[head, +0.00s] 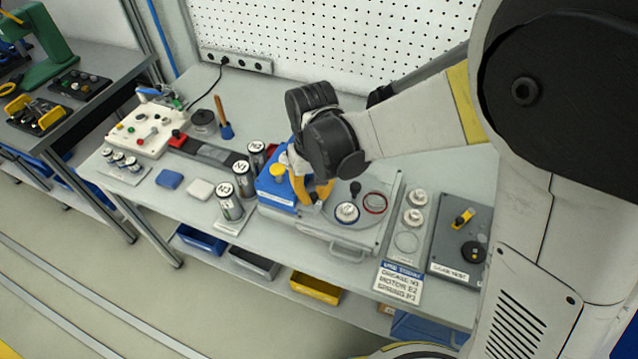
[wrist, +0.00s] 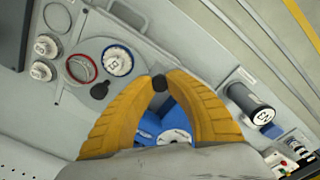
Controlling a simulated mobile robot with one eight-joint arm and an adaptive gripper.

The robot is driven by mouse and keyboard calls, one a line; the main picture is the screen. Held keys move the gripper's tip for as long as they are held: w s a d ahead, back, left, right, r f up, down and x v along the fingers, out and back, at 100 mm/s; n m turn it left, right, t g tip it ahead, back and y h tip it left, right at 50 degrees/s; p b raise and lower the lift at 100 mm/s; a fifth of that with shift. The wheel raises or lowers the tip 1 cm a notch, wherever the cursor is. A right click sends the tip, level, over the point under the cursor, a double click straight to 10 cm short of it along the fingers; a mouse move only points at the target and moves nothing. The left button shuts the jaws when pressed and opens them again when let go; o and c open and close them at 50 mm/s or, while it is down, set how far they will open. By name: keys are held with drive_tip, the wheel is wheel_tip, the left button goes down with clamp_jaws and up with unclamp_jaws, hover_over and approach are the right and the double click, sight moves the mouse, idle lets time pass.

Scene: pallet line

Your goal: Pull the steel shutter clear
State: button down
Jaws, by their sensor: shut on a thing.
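My gripper (head: 315,197) is low over the table, between a blue box and a grey plate with a handle. In the wrist view its yellow fingers (wrist: 160,83) close around a small dark knob (wrist: 159,83). The blue box (head: 272,193) has a yellow button on top and lies partly behind the fingers; its blue body shows between them in the wrist view (wrist: 172,117). The grey plate (head: 312,226) carries a white numbered cap (head: 347,212), a red ring (head: 375,203) and a black knob (head: 355,188). I cannot make out a separate steel shutter; my fingers hide the gripped spot.
Labelled cylinders (head: 229,202) stand left of the blue box. A white control box (head: 145,130) is at far left. A pegboard (head: 335,45) rises behind.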

drive_tip(key=shift+s+a, duration=0.3)
drive_tip(key=shift+s, duration=0.55)
drive_tip(key=c, duration=1.3)
unclamp_jaws()
drive_tip(key=shift+o, duration=0.2)
wheel_tip(320, 180, up, 12)
drive_tip(key=shift+d, duration=0.1)
